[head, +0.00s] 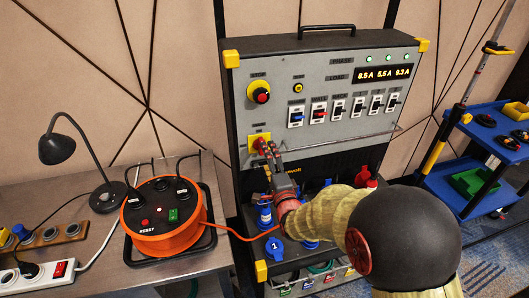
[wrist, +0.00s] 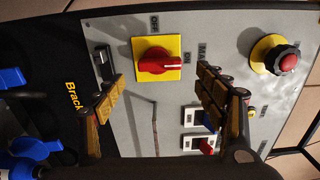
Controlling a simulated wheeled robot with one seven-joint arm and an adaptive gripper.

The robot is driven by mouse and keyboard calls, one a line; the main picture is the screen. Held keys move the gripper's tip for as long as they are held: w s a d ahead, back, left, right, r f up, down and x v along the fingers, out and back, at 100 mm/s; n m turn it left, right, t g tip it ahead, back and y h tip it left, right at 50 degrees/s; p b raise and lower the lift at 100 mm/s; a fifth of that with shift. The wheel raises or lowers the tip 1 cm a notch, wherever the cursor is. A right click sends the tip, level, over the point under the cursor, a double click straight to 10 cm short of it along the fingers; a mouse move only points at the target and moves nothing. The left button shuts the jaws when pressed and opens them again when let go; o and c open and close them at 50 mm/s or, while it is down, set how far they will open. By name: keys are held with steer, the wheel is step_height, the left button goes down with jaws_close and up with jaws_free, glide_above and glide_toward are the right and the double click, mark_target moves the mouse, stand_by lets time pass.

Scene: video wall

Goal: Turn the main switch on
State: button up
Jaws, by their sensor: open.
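The main switch is a red rotary knob on a yellow plate (wrist: 158,62), on the grey panel. In the wrist view its handle lies left to right, one end toward the ON label; the OFF label is above the plate. In the head view its yellow plate (head: 254,139) is at the panel's lower left, the knob partly hidden by my gripper (head: 268,150). In the wrist view my gripper (wrist: 161,82) is open and empty, fingers spread below and to either side of the knob, apparently apart from it.
Amber displays (head: 383,73) and green lamps above them are lit. A red stop button (head: 260,95) sits above the main switch, with several rocker switches (head: 318,112) to the right. A thin rail (head: 340,142) crosses the panel. An orange cable reel (head: 160,235) stands on the left bench.

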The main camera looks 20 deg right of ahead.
steer(key=s, duration=0.6)
steer(key=shift+s, duration=0.4)
steer(key=s+f+n+g, duration=0.9)
steer(key=f+n, duration=0.1)
steer(key=f, duration=0.3)
steer(key=s+r+n+g+p, duration=0.2)
steer(key=s+r+n+g, duration=0.45)
steer(key=s+r, duration=1.2)
steer(key=r+t, duration=0.1)
steer(key=s+r+n+t, duration=0.1)
steer(key=r, duration=0.1)
steer(key=a+r+t, duration=0.1)
steer(key=r, duration=0.1)
steer(key=shift+s+r+n+p, duration=0.1)
steer(key=shift+s+n+p, duration=0.05)
steer(key=shift+n+p, duration=0.2)
